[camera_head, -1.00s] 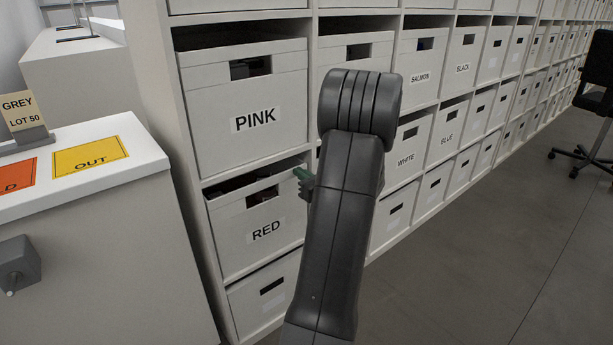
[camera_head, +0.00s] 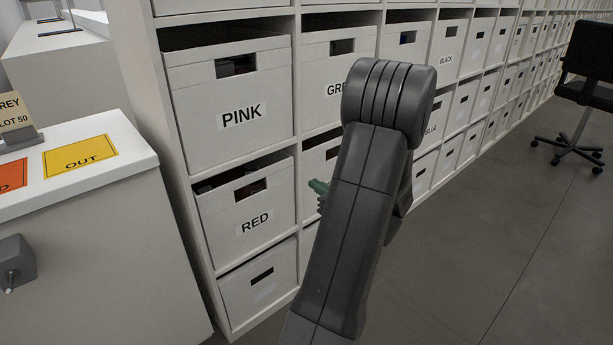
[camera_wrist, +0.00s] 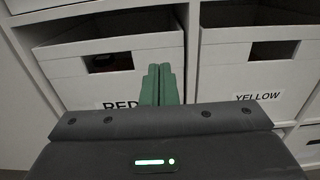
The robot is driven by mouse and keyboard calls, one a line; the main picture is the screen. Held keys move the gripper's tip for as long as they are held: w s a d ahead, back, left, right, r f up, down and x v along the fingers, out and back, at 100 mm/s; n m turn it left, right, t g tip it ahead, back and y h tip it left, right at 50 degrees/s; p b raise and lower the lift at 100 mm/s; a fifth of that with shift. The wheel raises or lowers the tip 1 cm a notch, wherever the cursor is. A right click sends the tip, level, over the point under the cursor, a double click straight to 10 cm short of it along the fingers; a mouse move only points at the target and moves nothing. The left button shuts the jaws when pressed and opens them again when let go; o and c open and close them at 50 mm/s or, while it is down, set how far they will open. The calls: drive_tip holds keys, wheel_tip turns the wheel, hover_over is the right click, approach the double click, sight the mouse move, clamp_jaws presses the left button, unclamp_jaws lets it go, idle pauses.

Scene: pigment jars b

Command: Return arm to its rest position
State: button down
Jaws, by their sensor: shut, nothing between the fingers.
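My gripper (camera_wrist: 160,84) shows in the wrist view as two green fingers pressed side by side, shut and empty. It faces the shelf between the box labelled RED (camera_wrist: 117,72) and the box labelled YELLOW (camera_wrist: 252,75). In the head view the green fingertips (camera_head: 318,188) poke out left of my dark grey arm, to the right of the RED box (camera_head: 248,207). My arm is bent and raised in front of the shelf. Most of my gripper is hidden behind it there.
A white shelf of labelled boxes, with the PINK box (camera_head: 228,101) nearest at upper left, runs back to the right. A white counter (camera_head: 90,190) with a yellow OUT card (camera_head: 80,157) stands at left. An office chair (camera_head: 580,95) stands at far right. Grey floor (camera_head: 500,240) is clear.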

sight(282, 163)
drive_tip(key=shift+s+d, duration=0.3)
drive_tip(key=shift+s, duration=0.15)
drive_tip(key=b+x, duration=0.2)
drive_tip(key=x, duration=1.2)
drive_tip(key=shift+a+b, duration=0.1)
drive_tip(key=shift+b, duration=0.2)
